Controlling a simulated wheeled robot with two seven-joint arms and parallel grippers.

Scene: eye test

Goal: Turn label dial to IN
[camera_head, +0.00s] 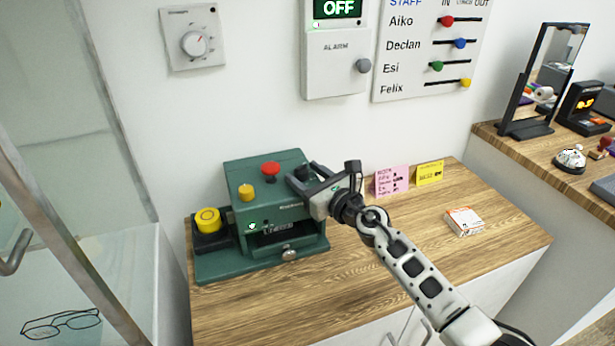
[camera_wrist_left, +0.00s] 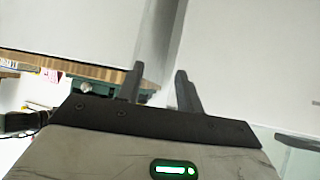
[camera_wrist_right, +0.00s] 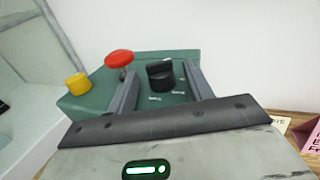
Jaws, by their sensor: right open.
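The label dial is a black round knob with a raised grip (camera_wrist_right: 160,74) on top of the green machine (camera_wrist_right: 185,57). In the right wrist view it shows between my right gripper's two fingers (camera_wrist_right: 160,70), which are apart and hold nothing. In the head view my right gripper (camera_head: 302,180) is over the right part of the machine's top (camera_head: 262,215) and largely hides the dial. Its IN mark is too small to read. My left gripper (camera_wrist_left: 159,70) shows only in its own wrist view, with fingers apart and empty.
A red mushroom button (camera_head: 270,168) and a yellow knob (camera_head: 245,191) stand on the machine left of the dial. A yellow roll (camera_head: 207,218) sits at its left side. Pink (camera_head: 391,180) and yellow (camera_head: 429,173) cards stand behind.

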